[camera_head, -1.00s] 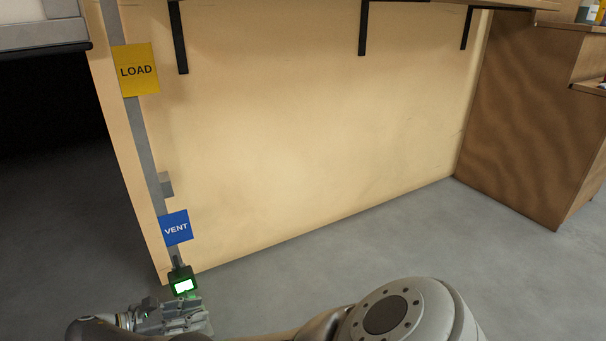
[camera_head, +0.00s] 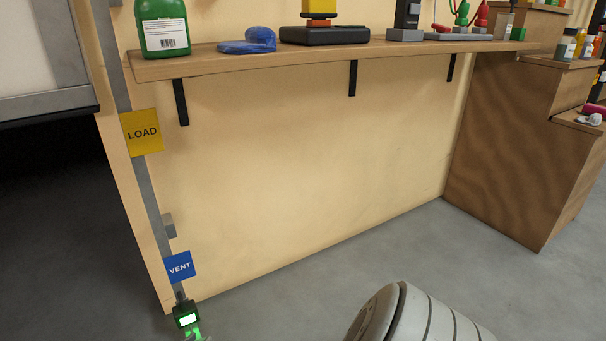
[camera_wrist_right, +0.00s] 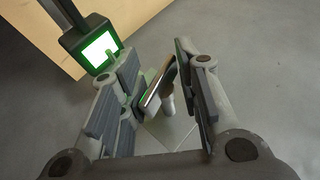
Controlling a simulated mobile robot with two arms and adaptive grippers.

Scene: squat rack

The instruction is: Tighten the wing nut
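No wing nut is clearly identifiable. In the right wrist view, my right gripper (camera_wrist_right: 157,62) is open, with its fingers apart at the foot of a green box (camera_wrist_right: 95,47) with a lit screen. A dark, shiny-edged bar (camera_wrist_right: 158,84) and a pale cylinder (camera_wrist_right: 168,105) show between the fingers. The bar lies close to the left finger in the picture; I cannot tell whether they touch. The green box also shows low in the head view (camera_head: 186,314), at the bottom of a grey upright strip (camera_head: 139,184). My left gripper is not in view.
A yellow LOAD sign (camera_head: 142,133) and a blue VENT sign (camera_head: 180,267) mark the strip. A wooden shelf (camera_head: 225,62) above holds a green jug (camera_head: 162,28), a blue cloth (camera_head: 248,41) and devices. A brown stepped cabinet (camera_head: 500,150) stands right.

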